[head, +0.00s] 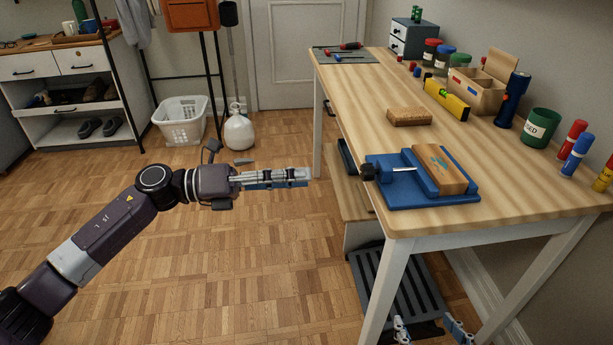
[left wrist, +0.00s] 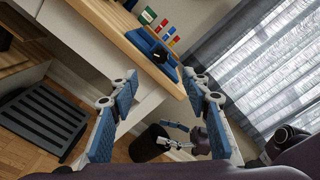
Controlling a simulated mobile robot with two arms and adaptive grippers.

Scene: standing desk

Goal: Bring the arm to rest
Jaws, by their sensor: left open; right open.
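My left arm reaches in from the left in the head view. Its gripper (head: 290,178) hangs over open floor, left of the desk, pointing right toward it, and holds nothing. In the left wrist view the two blue-padded fingers of this gripper (left wrist: 160,98) stand wide apart with nothing between them. My right gripper (head: 430,331) shows only by its fingertips at the bottom edge of the head view, spread apart and empty, near the desk's front leg. It also appears in the left wrist view (left wrist: 178,136), beyond the left fingers.
The wooden desk (head: 360,70) carries a blue vise (head: 400,195) holding a wood block (head: 440,170), near its front-left edge. A brush-like block (head: 409,117), yellow level (head: 447,101), green cup (head: 538,128) and markers stand behind. A dark slatted footrest (head: 405,290) lies below. Floor at left is clear.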

